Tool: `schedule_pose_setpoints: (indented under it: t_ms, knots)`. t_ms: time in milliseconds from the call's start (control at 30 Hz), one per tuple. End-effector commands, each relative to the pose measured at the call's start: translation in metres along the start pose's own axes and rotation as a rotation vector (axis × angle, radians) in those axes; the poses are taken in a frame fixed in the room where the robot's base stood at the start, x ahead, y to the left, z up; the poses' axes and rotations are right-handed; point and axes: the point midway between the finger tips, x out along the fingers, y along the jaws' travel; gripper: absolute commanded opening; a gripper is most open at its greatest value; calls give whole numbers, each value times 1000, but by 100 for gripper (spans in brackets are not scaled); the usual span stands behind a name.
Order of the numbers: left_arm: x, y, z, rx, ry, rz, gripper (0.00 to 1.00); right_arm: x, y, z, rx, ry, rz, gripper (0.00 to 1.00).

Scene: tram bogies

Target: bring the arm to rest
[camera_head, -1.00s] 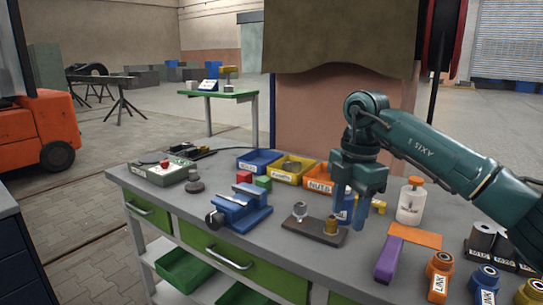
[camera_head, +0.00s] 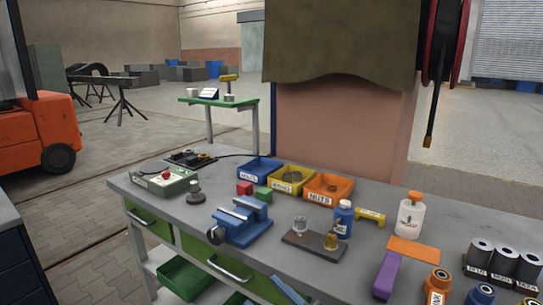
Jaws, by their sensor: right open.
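My right gripper (camera_head: 264,293) shows only by its two blue-green fingertips at the bottom edge, in front of the green drawers of the bench (camera_head: 185,223). The fingertips are apart, with nothing seen between them. The rest of the gripper and its arm is out of the picture. My left gripper is not in view.
Labelled cylinders (camera_head: 503,262) stand at right.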

Motion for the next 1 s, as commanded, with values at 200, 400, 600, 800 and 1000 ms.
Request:
schedule_pose_setpoints:
  t_ms: [200,400,600,800,1000]
  knots:
    - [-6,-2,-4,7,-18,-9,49,-122,8,68,147,-461,392,49]
    - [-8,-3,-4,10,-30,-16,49,-229,-27,99,258,-848,496,49]
    - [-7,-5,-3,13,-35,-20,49,-272,-50,104,308,-1003,495,49]
    - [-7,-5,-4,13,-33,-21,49,-275,-51,105,310,-1013,493,49]
    - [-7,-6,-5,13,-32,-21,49,-274,-51,105,310,-1012,493,49]
